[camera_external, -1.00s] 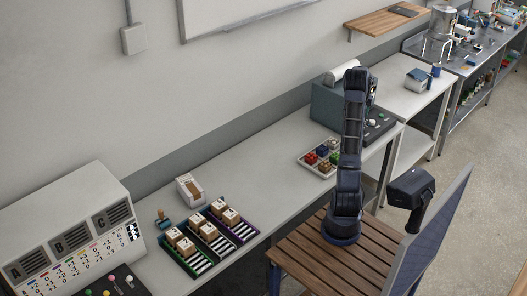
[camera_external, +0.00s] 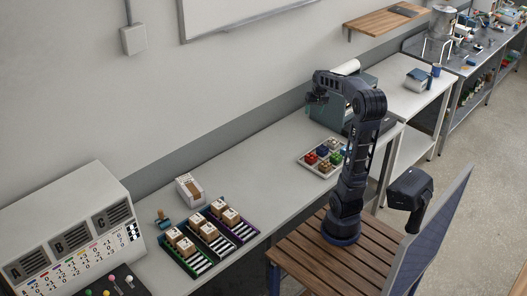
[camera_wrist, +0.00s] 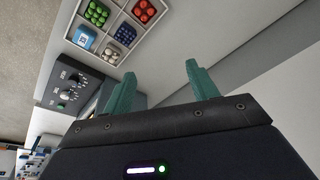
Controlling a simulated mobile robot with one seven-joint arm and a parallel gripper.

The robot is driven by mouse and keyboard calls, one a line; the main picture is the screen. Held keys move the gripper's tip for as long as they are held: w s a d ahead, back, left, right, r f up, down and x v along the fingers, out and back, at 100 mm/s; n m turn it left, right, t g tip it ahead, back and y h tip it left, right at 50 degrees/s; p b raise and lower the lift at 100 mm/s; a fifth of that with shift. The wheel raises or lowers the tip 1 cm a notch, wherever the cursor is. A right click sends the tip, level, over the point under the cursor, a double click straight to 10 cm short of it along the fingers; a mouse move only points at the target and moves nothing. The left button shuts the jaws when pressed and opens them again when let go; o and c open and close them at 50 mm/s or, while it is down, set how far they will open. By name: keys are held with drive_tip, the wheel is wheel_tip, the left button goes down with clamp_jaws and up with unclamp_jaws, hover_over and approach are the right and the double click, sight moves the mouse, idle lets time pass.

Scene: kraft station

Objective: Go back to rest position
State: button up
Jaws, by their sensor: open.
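My arm rises from the slatted wooden stand and bends at the top, with the forearm pointing left and the gripper hanging down.
A white tray (camera_external: 301,160) of coloured blocks sits on the bench (camera_external: 262,160) below my gripper; it also shows in the wrist view (camera_wrist: 118,27). A grey machine (camera_external: 322,109) stands behind my arm. Three racks with small boxes (camera_external: 174,236) stand further left. The bench middle is clear.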

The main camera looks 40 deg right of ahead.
drive_tip(key=s+a+f+n+t, duration=0.1)
drive_tip(key=s+a+n, duration=0.2)
drive_tip(key=s+a, duration=0.6)
drive_tip(key=s+a+f+n+t, duration=0.1)
drive_tip(key=s+a+n, duration=0.2)
drive_tip(key=s+a, duration=0.6)
drive_tip(key=a, duration=0.6)
drive_tip(key=shift+a+n, duration=0.15)
drive_tip(key=shift+n, duration=0.15)
drive_tip(key=shift+w, duration=0.1)
idle(1.5)
